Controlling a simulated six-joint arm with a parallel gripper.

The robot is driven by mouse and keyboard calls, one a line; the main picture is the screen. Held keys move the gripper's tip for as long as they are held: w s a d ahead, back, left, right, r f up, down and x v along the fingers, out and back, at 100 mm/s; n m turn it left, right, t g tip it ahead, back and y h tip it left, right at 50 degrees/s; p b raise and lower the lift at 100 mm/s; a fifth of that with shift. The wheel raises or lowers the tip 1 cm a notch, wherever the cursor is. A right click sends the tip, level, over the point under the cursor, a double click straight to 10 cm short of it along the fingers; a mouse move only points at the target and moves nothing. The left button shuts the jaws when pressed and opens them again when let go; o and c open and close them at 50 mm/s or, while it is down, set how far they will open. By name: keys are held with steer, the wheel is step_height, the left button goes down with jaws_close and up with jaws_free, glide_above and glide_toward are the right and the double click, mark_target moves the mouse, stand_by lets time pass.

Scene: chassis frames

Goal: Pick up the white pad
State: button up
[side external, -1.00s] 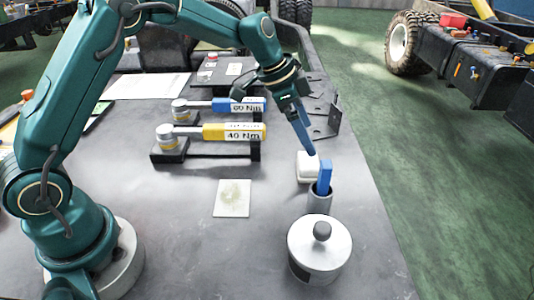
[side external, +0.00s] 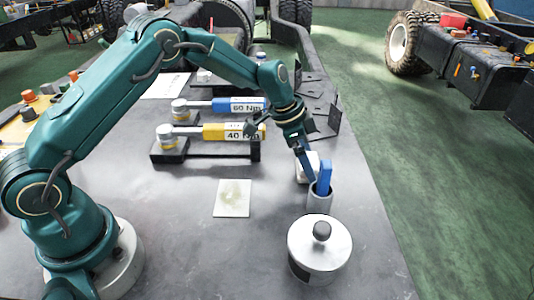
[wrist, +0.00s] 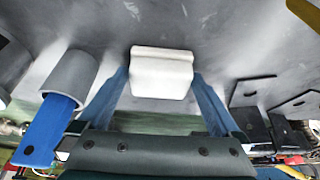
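The white pad is a small pale block with a flared edge. In the wrist view the white pad (wrist: 162,70) sits between the two blue fingers of my gripper (wrist: 161,78), with the fingers apart, one to each side. In the side view my gripper (side external: 309,178) reaches down at the white pad (side external: 314,158), and a finger hides part of it. The pad appears to rest on the table, just behind the grey cup. I cannot tell whether either finger touches it.
A grey cup (side external: 319,199) holding a blue bar (side external: 325,176) stands very close to my gripper. A lidded metal pot (side external: 319,255) is in front. A flat pale square (side external: 232,198) lies left. Torque wrenches (side external: 235,131) and dark brackets (side external: 328,122) are behind.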

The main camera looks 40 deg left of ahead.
mark_target(313, 158)
steer(key=c, duration=1)
steer(key=shift+o, duration=0.2)
steer(key=shift+r, duration=0.5)
steer(key=v, duration=0.2)
steer(key=w+v, duration=0.1)
steer(key=v, duration=0.1)
steer(key=shift+r, duration=0.1)
steer(key=s+a+r, duration=0.1)
steer(key=a+r, duration=0.1)
steer(key=a, duration=0.1)
steer(key=s+a+r, duration=0.1)
steer(key=a+r, duration=0.1)
steer(key=a, duration=0.1)
steer(key=s+a+r, duration=0.1)
steer(key=a+r, duration=0.1)
steer(key=a, duration=0.2)
steer(key=shift+s+r, duration=0.1)
steer(key=shift+s, duration=0.2)
